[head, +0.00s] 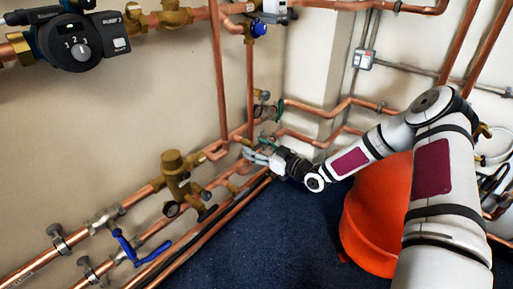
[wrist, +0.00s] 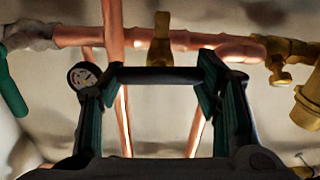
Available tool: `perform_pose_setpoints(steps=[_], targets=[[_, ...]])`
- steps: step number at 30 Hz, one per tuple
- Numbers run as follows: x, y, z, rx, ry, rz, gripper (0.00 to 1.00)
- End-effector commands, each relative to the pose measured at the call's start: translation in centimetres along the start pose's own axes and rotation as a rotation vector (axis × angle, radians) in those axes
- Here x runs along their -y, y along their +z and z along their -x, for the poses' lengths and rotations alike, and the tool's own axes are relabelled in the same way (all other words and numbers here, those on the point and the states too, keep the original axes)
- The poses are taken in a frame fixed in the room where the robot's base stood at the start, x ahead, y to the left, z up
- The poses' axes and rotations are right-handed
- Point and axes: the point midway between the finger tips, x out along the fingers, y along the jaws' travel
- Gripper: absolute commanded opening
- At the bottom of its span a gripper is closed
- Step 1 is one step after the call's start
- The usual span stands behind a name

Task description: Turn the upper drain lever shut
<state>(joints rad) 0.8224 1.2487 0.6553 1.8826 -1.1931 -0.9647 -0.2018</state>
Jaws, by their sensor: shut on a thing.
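A dark bar, which looks like the drain lever (wrist: 160,76), lies level across the wrist view, just below a small brass valve body (wrist: 161,48) on a copper pipe. My gripper (wrist: 155,78) has one finger at each end of this bar and is shut on it. In the head view my gripper (head: 252,154) is at the copper pipes low on the wall, beyond the orange bin. The lever is too small and covered there to make out. I cannot tell the lever's exact turn angle.
A round gauge (wrist: 85,75) sits close by my left finger. A green handle (wrist: 10,88) is at the left edge, and brass fittings (wrist: 305,105) at the right. An orange bin (head: 372,215) stands below my arm. Blue floor (head: 290,245) is clear before the pipes.

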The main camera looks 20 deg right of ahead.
Motion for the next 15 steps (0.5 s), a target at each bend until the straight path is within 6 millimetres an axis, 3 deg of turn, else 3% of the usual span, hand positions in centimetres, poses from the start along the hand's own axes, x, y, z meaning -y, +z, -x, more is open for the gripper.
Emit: perform_pose_setpoints(steps=[5,14,15], targets=[[-0.03,-0.02,-0.03,0.000,-0.001,-0.096,0.30],[-0.04,0.02,-0.01,0.000,0.000,-0.112,0.30],[-0.04,0.03,-0.01,0.000,0.000,-0.112,0.62]])
